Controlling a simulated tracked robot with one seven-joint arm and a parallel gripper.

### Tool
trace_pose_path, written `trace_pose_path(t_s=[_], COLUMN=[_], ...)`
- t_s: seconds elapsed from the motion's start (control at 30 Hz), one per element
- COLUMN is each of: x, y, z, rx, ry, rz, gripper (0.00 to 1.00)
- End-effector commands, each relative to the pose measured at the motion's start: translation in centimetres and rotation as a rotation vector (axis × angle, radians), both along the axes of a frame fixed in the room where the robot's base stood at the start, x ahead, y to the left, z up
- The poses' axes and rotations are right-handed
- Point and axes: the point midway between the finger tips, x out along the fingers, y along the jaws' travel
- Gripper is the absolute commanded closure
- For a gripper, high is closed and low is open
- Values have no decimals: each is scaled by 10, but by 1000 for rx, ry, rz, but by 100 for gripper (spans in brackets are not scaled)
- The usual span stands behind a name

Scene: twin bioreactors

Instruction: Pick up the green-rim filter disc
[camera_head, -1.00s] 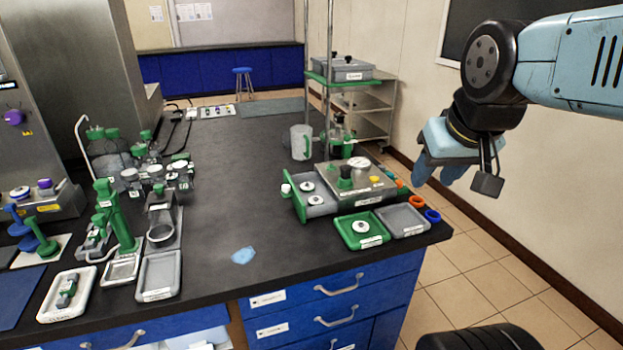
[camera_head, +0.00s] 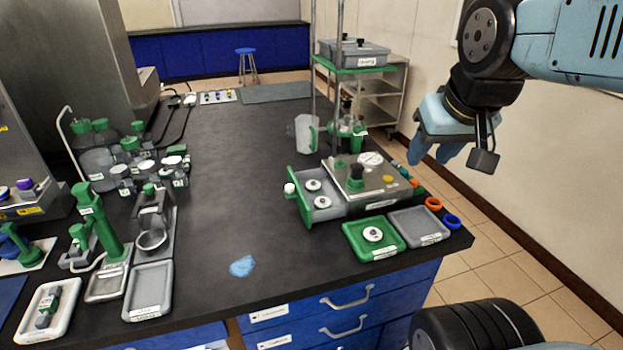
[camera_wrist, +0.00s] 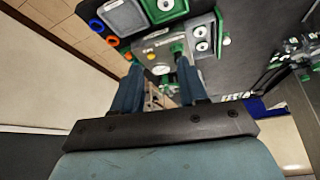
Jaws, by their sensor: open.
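Two small pale discs with dark centres lie in the open drawer (camera_head: 336,210) of a metal unit, a rear disc (camera_head: 313,185) and a front disc (camera_head: 322,202). A third disc (camera_head: 373,234) lies in the green tray (camera_head: 391,249) in front of the unit. I cannot tell which disc has a green rim. The drawer discs also show in the wrist view, one (camera_wrist: 200,30) beside the other (camera_wrist: 201,46). My gripper (camera_head: 431,156) is open and empty, in the air right of the bench. In the wrist view its fingers (camera_wrist: 158,75) point toward the unit.
A grey tray (camera_head: 418,238) and orange (camera_head: 433,204) and blue rings (camera_head: 452,221) sit by the bench's right edge. A jug (camera_head: 305,134) and metal posts stand behind the unit. Bottles and green stands crowd the left. The bench middle is clear apart from a blue patch (camera_head: 242,266).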

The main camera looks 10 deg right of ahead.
Motion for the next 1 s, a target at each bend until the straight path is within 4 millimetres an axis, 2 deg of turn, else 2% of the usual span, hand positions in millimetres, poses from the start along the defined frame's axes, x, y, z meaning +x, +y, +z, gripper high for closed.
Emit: trace_pose_path(t_s=[0.13,0.27,0.33,0.43,0.73,1.0], x=[0,2,7,22,96,167], y=[0,0,2,5,24,50], z=[0,1,2,5,8,-8], rx=[0,-1,-5,-15,-64,-104], ry=[0,3,11,35,139,232], rz=[0,4,14,43,185,325], gripper=[57,46,41,41,41,41])
